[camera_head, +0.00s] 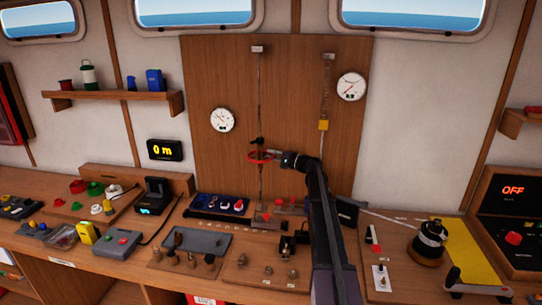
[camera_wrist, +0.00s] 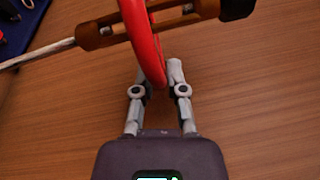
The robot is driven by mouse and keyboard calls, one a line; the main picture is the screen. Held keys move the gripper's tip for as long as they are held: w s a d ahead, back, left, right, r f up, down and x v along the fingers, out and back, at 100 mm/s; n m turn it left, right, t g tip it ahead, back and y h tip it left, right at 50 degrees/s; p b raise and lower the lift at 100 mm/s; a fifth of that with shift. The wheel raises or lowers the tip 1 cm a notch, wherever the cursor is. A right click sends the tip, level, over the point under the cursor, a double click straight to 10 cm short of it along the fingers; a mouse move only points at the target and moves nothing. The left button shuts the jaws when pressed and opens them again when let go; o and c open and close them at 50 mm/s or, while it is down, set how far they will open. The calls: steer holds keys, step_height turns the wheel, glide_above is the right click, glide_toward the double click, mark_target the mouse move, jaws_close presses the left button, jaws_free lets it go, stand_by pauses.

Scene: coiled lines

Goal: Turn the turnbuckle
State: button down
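The turnbuckle hangs on the left vertical line against the wooden back panel. Its red ring handle (camera_head: 261,157) shows in the head view. In the wrist view its brown and copper body (camera_wrist: 100,33) lies across the top, with the red ring (camera_wrist: 143,38) around it. My gripper (camera_wrist: 158,75) reaches the ring from the right in the head view (camera_head: 283,158). Its two grey fingers lie on either side of the ring's near rim and look closed on it. The exact contact at the fingertips is partly hidden by the ring.
Two white gauges (camera_head: 221,120) (camera_head: 351,87) are on the panel. A second line with a yellow block (camera_head: 323,125) hangs to the right, near my arm. The bench below holds several fittings, a grey tray (camera_head: 203,242) and a black winch (camera_head: 430,242). A display (camera_head: 165,150) reads 0 m.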

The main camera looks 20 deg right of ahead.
mark_target(271, 157)
steer(key=shift+s, duration=0.15)
steer(key=shift+s+a+m+t+h, duration=0.1)
steer(key=shift+s+m+t+h, duration=0.25)
steer(key=shift+m+t+h, duration=0.55)
steer(key=shift+s+a+m+t+h, duration=0.15)
steer(key=shift+s+m+t+h, duration=0.3)
steer(key=shift+h, duration=0.7)
steer(key=shift+s+a+m+t+h, duration=0.15)
steer(key=shift+m+t+h, duration=0.3)
steer(key=shift+m+h, duration=0.5)
steer(key=m+h, duration=0.1)
steer(key=h, duration=0.1)
steer(key=s+m+t+h, duration=0.1)
steer(key=m+h, duration=0.1)
steer(key=h, duration=0.1)
steer(key=shift+a, duration=0.2)
steer(key=shift+s+a+m+h, duration=0.15)
steer(key=shift+m+h, duration=0.25)
steer(key=shift+h, duration=0.5)
steer(key=shift+s+a+m+h, duration=0.15)
steer(key=shift+m+h, duration=0.4)
steer(key=shift+h, duration=0.35)
steer(key=shift+s+a+m+h, duration=0.1)
steer(key=shift+m+h, duration=0.45)
steer(key=shift+h, duration=0.35)
steer(key=c, duration=0.7)
jaws_free()
steer(key=shift+w+d+n+y, duration=0.2)
steer(key=shift+n+y, duration=0.3)
steer(key=shift+y, duration=0.3)
